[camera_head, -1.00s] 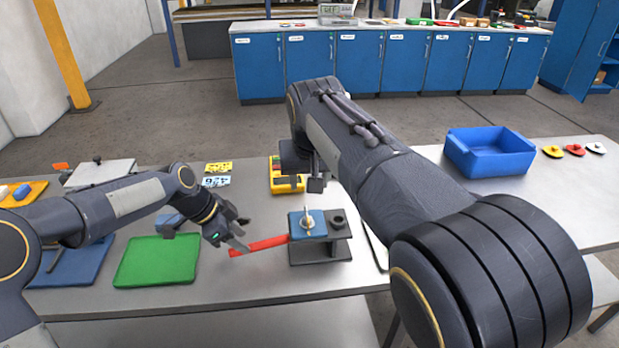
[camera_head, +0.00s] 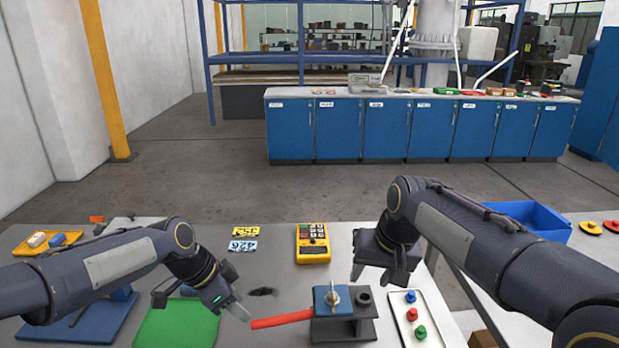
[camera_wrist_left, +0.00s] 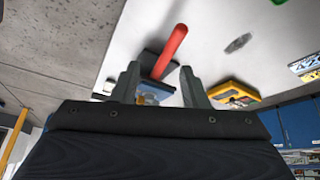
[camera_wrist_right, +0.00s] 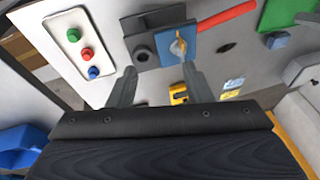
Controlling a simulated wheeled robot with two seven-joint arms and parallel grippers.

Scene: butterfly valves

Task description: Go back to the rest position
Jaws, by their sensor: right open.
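The butterfly valve has a red handle (camera_head: 282,319) pointing left and a blue block (camera_head: 330,297) on a grey stand (camera_head: 343,331). My left gripper (camera_head: 202,303) is open and empty, left of the handle's free end. One finger appears close to that end; I cannot tell if they touch. In the left wrist view the handle (camera_wrist_left: 171,52) shows beyond the parted fingers. My right gripper (camera_head: 373,277) is open and empty, above and slightly right of the valve. The right wrist view shows the blue block (camera_wrist_right: 177,46) beyond its fingers.
A yellow keypad device (camera_head: 313,243) lies behind the valve. A white button panel (camera_head: 417,325) is at its right, a green mat (camera_head: 177,324) at its left. A blue bin (camera_head: 535,221) stands at right, partly behind my right arm. Blue cabinets (camera_head: 390,130) stand across the floor.

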